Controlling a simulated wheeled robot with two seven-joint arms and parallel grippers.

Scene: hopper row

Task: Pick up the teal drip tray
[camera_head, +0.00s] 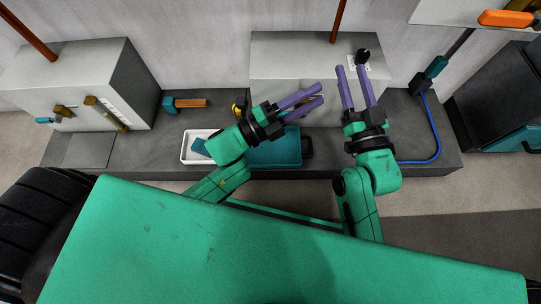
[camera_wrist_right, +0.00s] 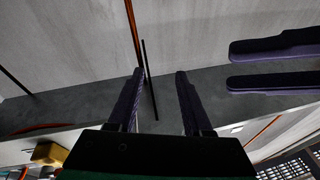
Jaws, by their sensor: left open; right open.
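The teal drip tray (camera_head: 275,155) lies on the dark grey plinth, right of a white tray. My left gripper and wrist cover part of its far and left side. My left gripper (camera_head: 318,97) is open and empty, with its purple fingers pointing right, above and beyond the tray. My right gripper (camera_head: 350,69) is open and empty to the right of the tray, its fingers pointing away from me. The right wrist view shows its two fingers (camera_wrist_right: 160,75) apart with nothing between them. My left gripper's fingers (camera_wrist_right: 275,65) show at the right of that view.
A white tray (camera_head: 185,152) with a teal item stands left. A teal-headed tool with a wooden handle (camera_head: 190,103) lies behind it. Grey hopper boxes (camera_head: 72,85) (camera_head: 300,65) stand along the wall. A black object (camera_head: 306,147) adjoins the teal tray; a blue hose (camera_head: 435,135) runs right.

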